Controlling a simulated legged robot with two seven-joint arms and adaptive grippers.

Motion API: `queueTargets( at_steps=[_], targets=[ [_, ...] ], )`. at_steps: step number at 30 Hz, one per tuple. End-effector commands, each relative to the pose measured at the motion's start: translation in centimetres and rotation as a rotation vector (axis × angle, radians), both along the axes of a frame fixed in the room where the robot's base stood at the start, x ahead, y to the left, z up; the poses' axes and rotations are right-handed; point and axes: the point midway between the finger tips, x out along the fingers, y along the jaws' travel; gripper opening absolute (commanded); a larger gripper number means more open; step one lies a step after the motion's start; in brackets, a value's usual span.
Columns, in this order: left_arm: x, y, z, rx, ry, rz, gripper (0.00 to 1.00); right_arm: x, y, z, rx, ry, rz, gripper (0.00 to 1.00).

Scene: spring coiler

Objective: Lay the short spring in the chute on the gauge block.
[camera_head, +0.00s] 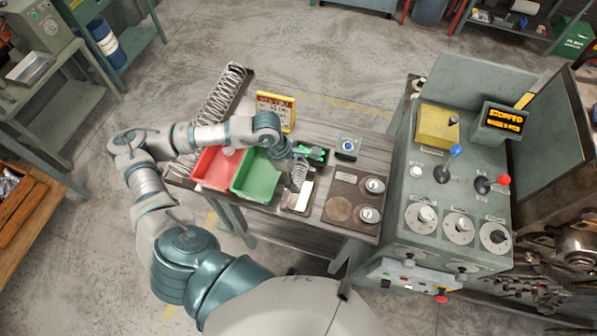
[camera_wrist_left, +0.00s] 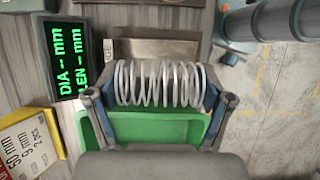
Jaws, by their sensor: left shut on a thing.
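My left gripper (camera_head: 297,168) is shut on the short spring (camera_wrist_left: 160,84), a silvery coil held lengthwise between its two fingers in the wrist view. The spring also shows as a small coil below the gripper in the head view (camera_head: 299,178). The gauge block (camera_wrist_left: 155,48), a brownish-grey piece, lies just beyond the spring in the wrist view; it shows with a pale strip on the bench in the head view (camera_head: 303,196). The spring overlaps its near edge in the picture; I cannot tell whether they touch. My right gripper is not in view.
A green bin (camera_head: 266,184) and a red bin (camera_head: 210,178) stand left of the block. A display with green text (camera_wrist_left: 75,55) is beside it. A yellow sign (camera_head: 289,101) stands behind. Long springs (camera_head: 224,92) lie at the back left. A control console (camera_head: 425,225) is at the right.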

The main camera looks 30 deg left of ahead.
Motion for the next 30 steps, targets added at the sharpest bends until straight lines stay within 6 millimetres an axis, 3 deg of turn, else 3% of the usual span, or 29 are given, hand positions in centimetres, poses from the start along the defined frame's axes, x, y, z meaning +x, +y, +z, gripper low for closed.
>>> queueTargets(
  at_steps=[5, 13, 19, 26, 27, 29, 30],
  targets=[
    [0.0, -0.4, -2.6, 0.003, 0.002, -0.003, 0.46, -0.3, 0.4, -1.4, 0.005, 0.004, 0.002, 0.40],
    [0.0, 0.0, -6.4, -0.001, 0.002, -0.003, 0.46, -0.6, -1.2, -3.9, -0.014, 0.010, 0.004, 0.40],
    [0.0, 0.1, -7.3, -0.002, 0.000, -0.002, 0.46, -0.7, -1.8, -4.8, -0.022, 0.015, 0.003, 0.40],
    [0.0, 0.0, -7.1, -0.001, 0.000, -0.003, 0.46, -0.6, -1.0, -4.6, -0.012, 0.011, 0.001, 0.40],
    [0.0, -0.1, -7.1, -0.001, -0.001, -0.004, 0.83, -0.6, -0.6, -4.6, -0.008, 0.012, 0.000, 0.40],
    [0.0, -0.2, -7.1, 0.000, -0.001, -0.004, 0.98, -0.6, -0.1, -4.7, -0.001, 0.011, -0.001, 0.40],
    [0.0, -0.2, -7.1, 0.001, 0.000, -0.004, 1.00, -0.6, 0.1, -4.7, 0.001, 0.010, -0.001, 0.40]
  ],
)
